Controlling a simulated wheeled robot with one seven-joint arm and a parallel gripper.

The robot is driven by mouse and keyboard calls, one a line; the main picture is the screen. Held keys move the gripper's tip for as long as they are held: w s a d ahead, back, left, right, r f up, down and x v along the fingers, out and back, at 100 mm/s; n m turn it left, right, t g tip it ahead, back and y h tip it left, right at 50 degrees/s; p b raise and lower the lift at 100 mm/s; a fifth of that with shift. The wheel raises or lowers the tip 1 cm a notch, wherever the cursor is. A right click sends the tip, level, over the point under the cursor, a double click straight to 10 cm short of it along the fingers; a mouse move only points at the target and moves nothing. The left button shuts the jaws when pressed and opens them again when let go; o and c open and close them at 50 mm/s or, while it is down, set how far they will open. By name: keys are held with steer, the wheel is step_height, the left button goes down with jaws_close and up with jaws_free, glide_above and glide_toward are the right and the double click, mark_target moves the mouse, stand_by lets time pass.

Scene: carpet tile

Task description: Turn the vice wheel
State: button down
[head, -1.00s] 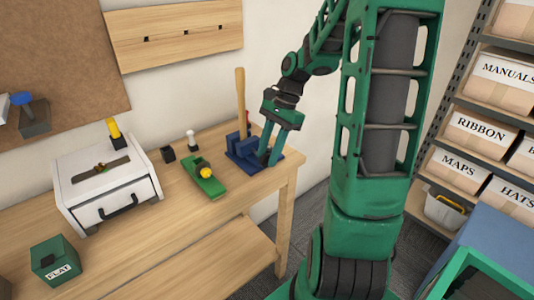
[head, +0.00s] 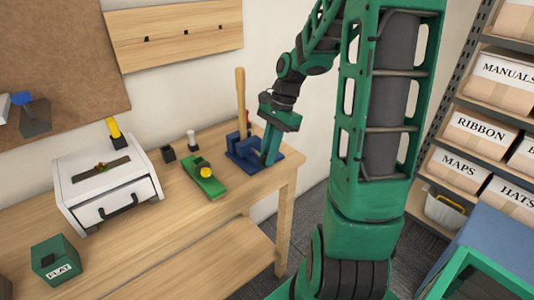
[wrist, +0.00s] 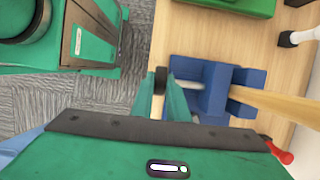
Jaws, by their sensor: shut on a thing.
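The blue vice (head: 238,148) stands near the right end of the wooden bench, with a pale wooden bar upright in its jaws. In the wrist view the vice (wrist: 215,90) is right of my fingers, and the bar (wrist: 290,106) runs off to the right. A small dark wheel (wrist: 160,82) shows between my fingertips at the vice's side. My gripper (head: 268,160) points down at the vice's right side. It is shut on the wheel, as the wrist view of my gripper (wrist: 160,90) shows. In the head view my fingers hide the wheel.
On the bench (head: 135,230) stand a green plane (head: 204,180) with a yellow knob, a white-handled tool (head: 192,140), a white box (head: 105,185) and a green FLAT box (head: 55,262). A red-handled thing (wrist: 281,154) lies behind the vice. Shelves (head: 465,105) stand at right.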

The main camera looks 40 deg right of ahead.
mark_target(260, 161)
steer(key=h, duration=0.1)
steer(key=a+h, duration=0.1)
steer(key=h, duration=0.3)
steer(key=shift+w+a, duration=0.2)
steer(key=shift+a, duration=0.15)
steer(key=h, duration=0.4)
steer(key=a+h, duration=0.1)
steer(key=h, duration=0.1)
steer(key=shift+a+f+t, duration=0.1)
steer(key=shift+f+t, duration=0.2)
steer(key=shift+f, duration=0.05)
steer(key=shift+a+f+h, duration=0.1)
steer(key=shift+f+h, duration=0.15)
steer(key=shift+h, duration=1.1)
steer(key=shift+a+f+h, duration=0.1)
steer(key=shift+f+h, duration=0.1)
steer(key=shift+h, duration=1.15)
steer(key=c, duration=1.7)
jaws_free()
steer(key=shift+f, duration=0.1)
steer(key=shift+s+d, duration=0.1)
